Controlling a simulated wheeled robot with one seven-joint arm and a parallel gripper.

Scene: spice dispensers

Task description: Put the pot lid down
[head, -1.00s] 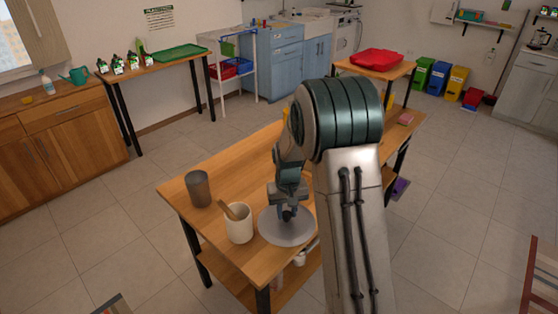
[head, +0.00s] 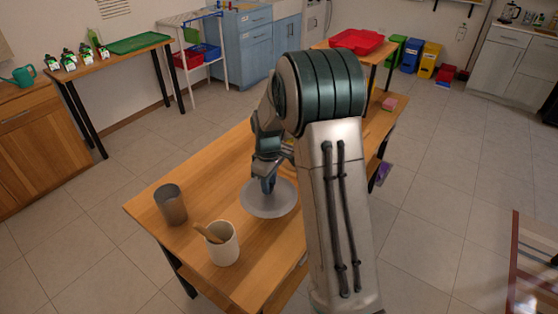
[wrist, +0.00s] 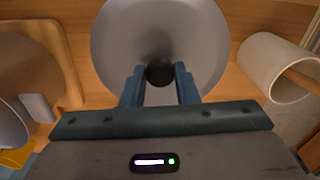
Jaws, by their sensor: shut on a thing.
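The pot lid is a round grey disc (head: 262,207) with a dark knob, over the wooden table (head: 190,170) in the head view. My gripper (head: 269,184) is above it, shut on its knob. In the wrist view the lid (wrist: 120,45) fills the top middle, and the dark knob sits between the two blue fingers of my gripper (wrist: 160,76). The lid looks about level. I cannot tell whether it touches the table or hangs just above it.
A white crock (head: 224,250) with a wooden utensil and a grey-brown cup (head: 171,207) stand near the table's front left. In the wrist view a wooden board (wrist: 72,75) and a grey round vessel (wrist: 12,130) lie left. Bare table shows left of the lid.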

